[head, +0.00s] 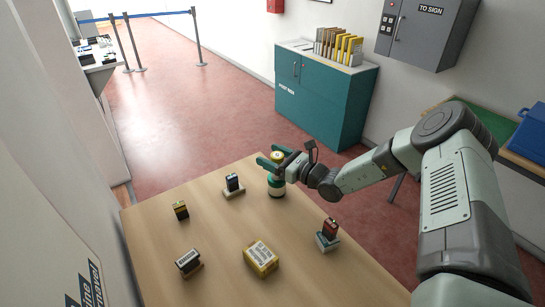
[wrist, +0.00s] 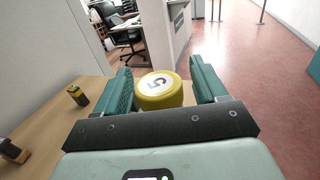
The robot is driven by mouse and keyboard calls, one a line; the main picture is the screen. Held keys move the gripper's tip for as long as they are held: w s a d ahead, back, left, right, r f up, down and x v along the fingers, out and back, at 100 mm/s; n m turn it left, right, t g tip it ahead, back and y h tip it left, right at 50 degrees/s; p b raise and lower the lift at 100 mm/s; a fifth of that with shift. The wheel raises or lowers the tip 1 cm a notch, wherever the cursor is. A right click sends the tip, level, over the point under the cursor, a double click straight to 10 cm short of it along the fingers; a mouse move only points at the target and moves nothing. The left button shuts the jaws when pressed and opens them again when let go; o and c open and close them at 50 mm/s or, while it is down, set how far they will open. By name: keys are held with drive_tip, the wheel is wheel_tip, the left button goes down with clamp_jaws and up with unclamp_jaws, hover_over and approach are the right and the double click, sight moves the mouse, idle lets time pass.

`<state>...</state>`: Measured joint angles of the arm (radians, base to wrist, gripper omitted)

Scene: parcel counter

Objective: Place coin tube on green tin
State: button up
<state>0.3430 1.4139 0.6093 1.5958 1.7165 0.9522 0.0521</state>
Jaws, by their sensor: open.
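The coin tube is yellow, with a white round label marked 5 on its top. In the wrist view the coin tube (wrist: 161,92) stands between the two green fingers of my gripper (wrist: 161,68). My gripper is open, with a gap showing beside the tube. In the head view only the top of the coin tube (head: 277,156) shows between the fingers of my gripper (head: 269,154). My fingers hide where the tube and tin meet, so contact is not clear.
The table's far edge is close behind the tin.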

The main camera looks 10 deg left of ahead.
drive_tip(key=v, duration=1.2)
